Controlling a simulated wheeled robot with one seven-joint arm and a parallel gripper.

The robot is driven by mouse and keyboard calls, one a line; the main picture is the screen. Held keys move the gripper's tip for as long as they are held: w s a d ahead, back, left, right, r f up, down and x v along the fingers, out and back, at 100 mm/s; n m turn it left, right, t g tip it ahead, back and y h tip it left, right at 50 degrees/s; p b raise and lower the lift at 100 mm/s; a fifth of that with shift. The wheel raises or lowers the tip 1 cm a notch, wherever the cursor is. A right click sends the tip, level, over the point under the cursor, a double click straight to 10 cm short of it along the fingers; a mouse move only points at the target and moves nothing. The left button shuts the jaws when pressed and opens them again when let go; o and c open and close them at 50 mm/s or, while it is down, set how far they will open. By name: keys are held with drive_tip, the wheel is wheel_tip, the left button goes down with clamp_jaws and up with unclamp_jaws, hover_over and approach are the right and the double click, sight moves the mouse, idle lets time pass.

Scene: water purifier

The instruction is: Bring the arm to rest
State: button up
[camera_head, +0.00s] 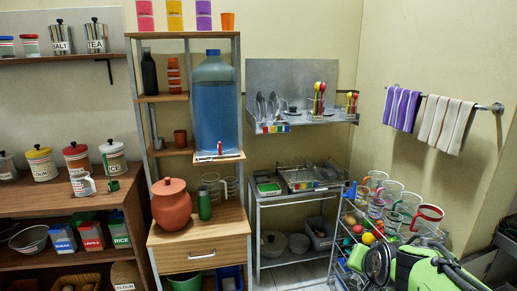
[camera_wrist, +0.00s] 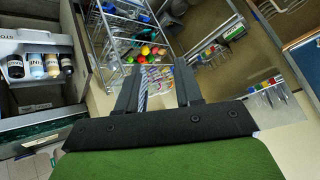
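In the wrist view my gripper (camera_wrist: 156,72) shows two dark fingers held apart, with a clear gap and nothing gripped between them. Past the fingertips is a wire rack (camera_wrist: 112,35) with several coloured items, some distance away. In the head view my green arm is folded at the lower right, in front of the rack of glass mugs (camera_head: 395,205); the fingers cannot be made out there. The water purifier (camera_head: 216,103), a blue tank with a red tap, stands on the wooden shelf unit, well left of my arm.
A brown clay pot (camera_head: 171,204) and a green tumbler (camera_head: 204,202) stand on the wooden cabinet (camera_head: 200,247). A metal trolley (camera_head: 295,205) stands right of it. Towels (camera_head: 446,122) hang on the right wall. Shelves with jars (camera_head: 77,157) fill the left.

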drive_tip(key=s+a+r+n+g+y, duration=0.1)
drive_tip(key=s+a+n, duration=0.25)
drive_tip(key=s, duration=0.85)
drive_tip(key=s+a+n+g, duration=0.25)
drive_tip(key=s+a, duration=0.25)
drive_tip(key=s, duration=0.7)
wheel_tip(320, 180, up, 18)
drive_tip(key=p, duration=1.7)
drive_tip(key=shift+s+f+n+t+p, duration=0.25)
drive_tip(key=shift+n+t+p, duration=0.1)
drive_tip(key=shift+n, duration=0.05)
